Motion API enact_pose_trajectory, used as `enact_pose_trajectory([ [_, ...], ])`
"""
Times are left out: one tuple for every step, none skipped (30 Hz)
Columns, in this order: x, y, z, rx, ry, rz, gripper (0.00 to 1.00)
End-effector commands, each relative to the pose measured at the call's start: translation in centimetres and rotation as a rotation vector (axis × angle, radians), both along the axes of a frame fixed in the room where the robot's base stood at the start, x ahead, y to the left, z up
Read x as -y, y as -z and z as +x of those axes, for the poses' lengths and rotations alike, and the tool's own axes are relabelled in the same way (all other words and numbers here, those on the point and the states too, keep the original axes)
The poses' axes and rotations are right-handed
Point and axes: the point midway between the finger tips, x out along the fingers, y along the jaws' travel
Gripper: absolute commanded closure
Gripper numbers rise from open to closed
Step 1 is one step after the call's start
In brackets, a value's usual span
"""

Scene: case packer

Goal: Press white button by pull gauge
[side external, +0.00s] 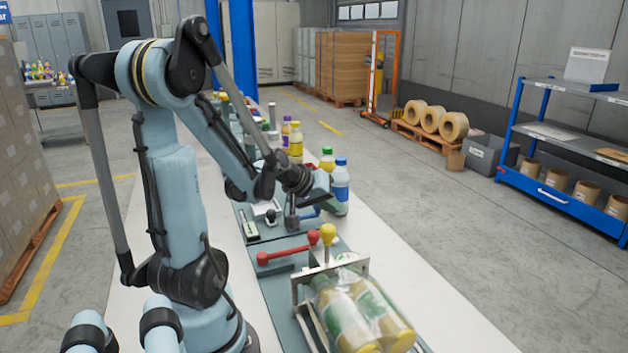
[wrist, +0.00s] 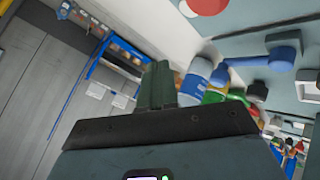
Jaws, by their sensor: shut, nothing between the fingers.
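A pale upright device that looks like the pull gauge (side external: 249,226) stands on the grey-green bench plate, left of my gripper in the side view. A white square fixture (side external: 265,208) sits just behind it; I cannot make out a separate white button on it. In the wrist view a white square frame (wrist: 308,85) shows at the right edge, perhaps the same fixture. My gripper (side external: 319,188) is above the bench, right of these things and close to the bottles. Its fingers (wrist: 158,84) are together and empty in the wrist view. I see no contact with a button.
A blue-capped bottle (side external: 340,182) stands close beside my gripper. A blue lever (side external: 308,214), a red handle (side external: 290,247) and a yellow knob (side external: 327,233) rise from the bench. Bottles lie in a metal frame (side external: 296,290) in front. The white right bench strip (side external: 420,300) is clear.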

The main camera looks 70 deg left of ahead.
Motion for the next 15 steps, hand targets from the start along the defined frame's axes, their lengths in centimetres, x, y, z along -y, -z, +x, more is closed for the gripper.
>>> enact_pose_trajectory([
  [-0.1, 0.6, 0.1, 0.0, 0.0, 0.0, 1.0],
  [-0.1, 1.0, 0.1, 0.0, 0.0, 0.0, 1.0],
  [-0.1, 1.4, 0.1, 0.0, 0.0, 0.0, 1.0],
  [-0.1, 1.8, 0.1, 0.0, 0.0, 0.0, 1.0],
  [-0.1, 2.1, 0.1, 0.0, 0.0, 0.0, 1.0],
  [-0.1, 2.5, 0.1, 0.0, 0.0, 0.0, 1.0],
  [0.0, 2.9, 0.0, 0.0, 0.0, 0.0, 1.0],
  [-0.1, 3.1, 0.0, 0.0, 0.0, 0.0, 1.0],
  [-0.1, 3.5, 0.1, 0.0, 0.0, 0.0, 1.0],
  [-0.1, 3.8, 0.1, 0.0, 0.0, 0.0, 1.0],
  [-0.1, 4.0, 0.1, 0.0, 0.0, 0.0, 1.0],
  [-0.1, 4.3, 0.1, 0.0, 0.0, 0.0, 1.0],
  [-0.1, 4.5, 0.1, 0.0, 0.0, 0.0, 1.0],
  [-0.1, 4.7, 0.1, 0.0, 0.0, 0.0, 1.0],
  [-0.1, 4.9, 0.0, 0.0, 0.0, 0.0, 1.0],
])
